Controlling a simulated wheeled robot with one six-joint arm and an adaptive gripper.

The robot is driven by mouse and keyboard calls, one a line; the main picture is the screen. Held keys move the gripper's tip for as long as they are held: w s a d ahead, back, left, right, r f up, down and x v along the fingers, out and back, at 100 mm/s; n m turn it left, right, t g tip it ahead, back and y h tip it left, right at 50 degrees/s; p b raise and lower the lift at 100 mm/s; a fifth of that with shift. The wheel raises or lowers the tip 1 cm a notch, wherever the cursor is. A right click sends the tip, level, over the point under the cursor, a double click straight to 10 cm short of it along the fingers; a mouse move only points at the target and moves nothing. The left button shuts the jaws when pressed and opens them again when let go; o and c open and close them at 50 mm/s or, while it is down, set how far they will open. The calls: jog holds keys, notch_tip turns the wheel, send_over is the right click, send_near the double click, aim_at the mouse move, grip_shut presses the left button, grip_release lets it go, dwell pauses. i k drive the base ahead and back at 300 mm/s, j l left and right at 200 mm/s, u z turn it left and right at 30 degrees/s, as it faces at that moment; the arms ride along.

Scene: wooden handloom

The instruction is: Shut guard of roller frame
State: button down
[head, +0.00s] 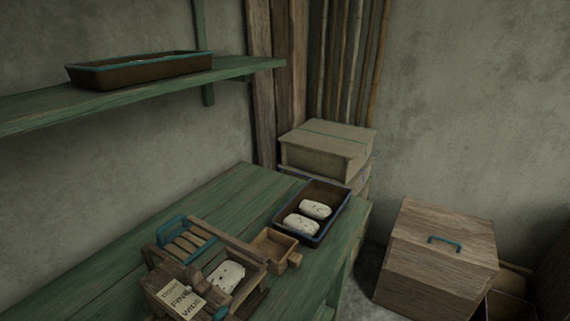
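A wooden roller frame (262,266) stands on the green bench at the bottom of the head view. A slatted wooden piece with teal edging and a teal handle (187,241) is at its back left; it looks like the guard. It does not cover the front right part of the frame, where a white speckled lump (228,276) shows, so the guard appears open. Its exact tilt is hard to tell. A paper label (181,299) on the frame's front left carries words, "FINE" and "WIDE" among them. My gripper is not in view.
A small open wooden box (273,246) adjoins the frame's right side. Behind it a blue-rimmed tray (338,204) holds two white lumps. The green bench (215,205) is clear at back left. A shelf (100,100) hangs above; a wooden chest (435,262) stands at right.

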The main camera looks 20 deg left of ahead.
aim_at(165, 243)
jog(key=l+u, duration=0.25)
jog(key=u, duration=0.15)
jog(key=i+l+u, duration=0.1)
jog(key=l+u, duration=0.15)
jog(key=u, duration=1.3)
jog(key=l, duration=0.05)
